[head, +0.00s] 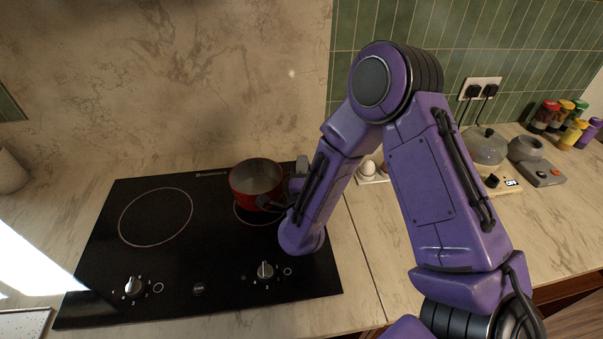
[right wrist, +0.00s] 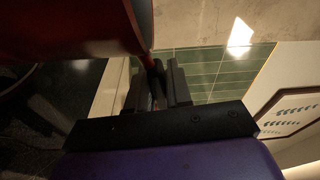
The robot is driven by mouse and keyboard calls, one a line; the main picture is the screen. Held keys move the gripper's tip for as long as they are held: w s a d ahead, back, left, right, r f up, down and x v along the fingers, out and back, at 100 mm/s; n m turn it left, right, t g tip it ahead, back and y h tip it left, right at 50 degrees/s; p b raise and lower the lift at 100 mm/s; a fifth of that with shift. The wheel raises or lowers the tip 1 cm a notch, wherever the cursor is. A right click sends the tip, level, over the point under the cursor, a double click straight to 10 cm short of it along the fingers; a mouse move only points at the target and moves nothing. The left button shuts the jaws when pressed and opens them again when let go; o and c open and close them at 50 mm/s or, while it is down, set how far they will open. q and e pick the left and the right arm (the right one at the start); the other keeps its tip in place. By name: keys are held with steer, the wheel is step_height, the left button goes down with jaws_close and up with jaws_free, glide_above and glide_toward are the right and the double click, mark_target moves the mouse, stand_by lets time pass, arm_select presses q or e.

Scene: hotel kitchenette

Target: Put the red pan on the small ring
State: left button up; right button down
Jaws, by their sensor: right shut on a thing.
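The red pan (head: 241,185) is at the back right of the black hob, upright, over the small ring (head: 244,217). The ring's front edge shows below the pan; the rest is hidden. I cannot tell whether the pan touches the glass. My right gripper (head: 290,190) is at the pan's right side, partly hidden by my purple arm. In the right wrist view the gripper (right wrist: 156,88) is shut on the pan's dark handle, and the red pan (right wrist: 75,28) fills the upper left. My left gripper is not in view.
The black hob (head: 205,260) has a larger empty ring (head: 156,217) at left and knobs along its front. Eggs (head: 368,168) sit right of the hob, behind my arm.

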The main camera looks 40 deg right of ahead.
steer(key=shift+s+f, duration=0.7)
steer(key=shift+f, duration=0.25)
steer(key=shift+w+a+f, duration=0.1)
steer(key=shift+w+f, duration=0.1)
steer(key=shift+w, duration=0.15)
steer(key=c, duration=1.1)
jaws_free()
steer(key=shift+c, duration=0.2)
steer(key=shift+o, duration=0.5)
steer(key=shift+s, duration=0.1)
steer(key=shift+s+r, duration=0.1)
steer(key=shift+s, duration=0.1)
steer(key=shift+s+a+f, duration=0.2)
steer(key=shift+a, duration=0.1)
steer(key=b+v, duration=0.3)
steer(key=v, duration=0.7)
steer(key=shift+s+a+r+b, duration=0.1)
steer(key=shift+s+a+b, duration=0.1)
steer(key=shift+s+b, duration=0.15)
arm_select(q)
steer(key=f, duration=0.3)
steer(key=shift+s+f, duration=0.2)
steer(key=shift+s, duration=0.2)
arm_select(e)
steer(key=shift+s+a+r, duration=0.1)
steer(key=shift+s, duration=0.05)
